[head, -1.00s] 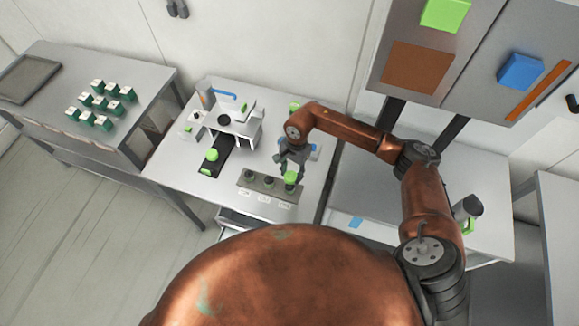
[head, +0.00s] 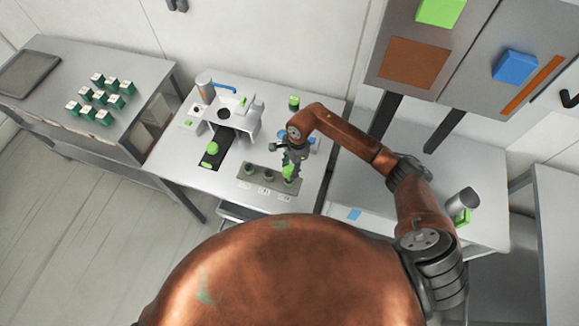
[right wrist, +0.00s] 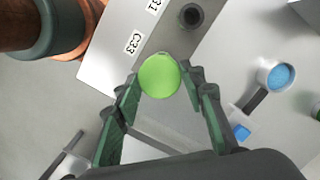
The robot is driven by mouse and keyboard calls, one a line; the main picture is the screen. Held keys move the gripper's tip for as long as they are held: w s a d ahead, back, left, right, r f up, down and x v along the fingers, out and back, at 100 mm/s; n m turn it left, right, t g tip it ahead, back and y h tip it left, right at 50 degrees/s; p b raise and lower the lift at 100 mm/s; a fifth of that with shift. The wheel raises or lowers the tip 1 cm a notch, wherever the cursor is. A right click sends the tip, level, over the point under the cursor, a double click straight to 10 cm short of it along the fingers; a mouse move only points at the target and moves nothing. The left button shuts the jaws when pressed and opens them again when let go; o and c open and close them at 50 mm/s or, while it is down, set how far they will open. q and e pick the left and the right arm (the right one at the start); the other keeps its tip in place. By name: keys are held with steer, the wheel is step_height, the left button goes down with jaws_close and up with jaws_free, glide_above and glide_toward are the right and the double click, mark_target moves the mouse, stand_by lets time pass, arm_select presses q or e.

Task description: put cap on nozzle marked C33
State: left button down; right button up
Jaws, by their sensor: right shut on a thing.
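A green cap (right wrist: 158,77) sits between the fingertips of my right gripper (head: 291,163), which is shut on it. The cap also shows in the head view (head: 289,172), at the right end of the nozzle block (head: 256,185). In the right wrist view, the label C33 (right wrist: 132,43) lies beside the cap, and the cap hides whatever is under it. I cannot tell whether the cap is seated on the nozzle or just above it. A neighbouring dark nozzle (right wrist: 190,15) shows at the top. My left gripper is not in view.
A white stand (head: 238,119) and a green-topped bottle (head: 212,149) are left of the block. A blue-filled cup (right wrist: 281,76) is close to the right gripper. Green boxes (head: 102,98) stand on the left table. The front left of the worktable is clear.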

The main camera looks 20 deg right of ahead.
steer(key=shift+f+b, duration=0.75)
steer(key=shift+f, duration=1.75)
steer(key=shift+f+b, duration=1)
steer(key=shift+b, duration=0.05)
steer(key=shift+b, duration=0.3)
steer(key=shift+f+b, duration=0.2)
steer(key=shift+b, duration=0.2)
steer(key=o, duration=1)
steer(key=shift+o, duration=0.7)
steer(key=o, duration=0.4)
steer(key=shift+c, duration=0.2)
steer(key=shift+r, duration=0.1)
